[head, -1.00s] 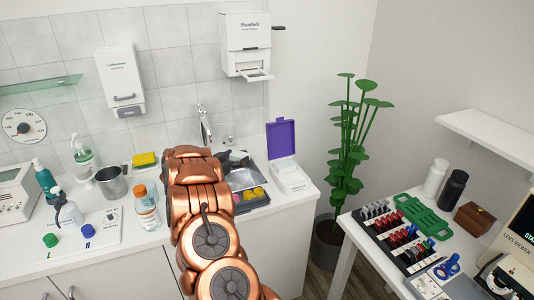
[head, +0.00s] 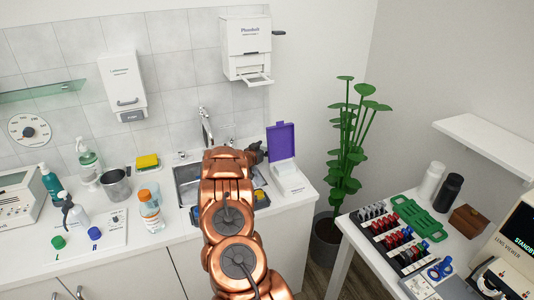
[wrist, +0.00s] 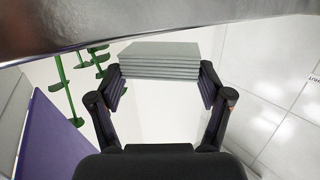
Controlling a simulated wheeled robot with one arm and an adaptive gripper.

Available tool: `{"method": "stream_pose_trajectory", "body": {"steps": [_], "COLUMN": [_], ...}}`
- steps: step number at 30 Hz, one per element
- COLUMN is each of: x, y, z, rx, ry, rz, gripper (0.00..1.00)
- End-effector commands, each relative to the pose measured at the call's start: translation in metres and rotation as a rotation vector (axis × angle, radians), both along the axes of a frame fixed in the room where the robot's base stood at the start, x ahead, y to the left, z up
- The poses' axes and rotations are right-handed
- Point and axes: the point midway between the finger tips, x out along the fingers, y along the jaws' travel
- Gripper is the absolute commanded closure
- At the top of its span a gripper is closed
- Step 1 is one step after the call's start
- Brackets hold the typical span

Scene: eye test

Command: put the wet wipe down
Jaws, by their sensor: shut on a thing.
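In the wrist view the two black fingers of my gripper (wrist: 161,82) are closed on the wet wipe (wrist: 160,60), a pale grey-white folded stack of thin layers held between the fingertips. In the head view my gripper (head: 255,152) is a small dark shape beyond the end of my copper arm, at the right side of the sink, just left of the open purple lid (head: 281,142). The wipe cannot be made out in the head view. The purple lid also fills the lower left of the wrist view (wrist: 50,140).
The white box (head: 290,180) under the purple lid stands at the counter's right end. The sink (head: 186,182) is partly hidden by my arm. A tap (head: 206,125), an orange-capped bottle (head: 150,208) and a metal cup (head: 116,185) stand leftward. A plant (head: 350,140) stands right.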

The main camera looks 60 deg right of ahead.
Motion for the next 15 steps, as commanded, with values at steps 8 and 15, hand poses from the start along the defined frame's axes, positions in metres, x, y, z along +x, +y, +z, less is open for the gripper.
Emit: {"method": "stream_pose_trajectory", "body": {"steps": [8, 15], "x": [0.000, 0.000], "y": [0.000, 0.000], "z": [-0.024, -0.031], "rx": [0.002, 0.000], "ry": [0.003, -0.001], "rz": [0.000, 0.000], "gripper": [0.36, 0.36]}}
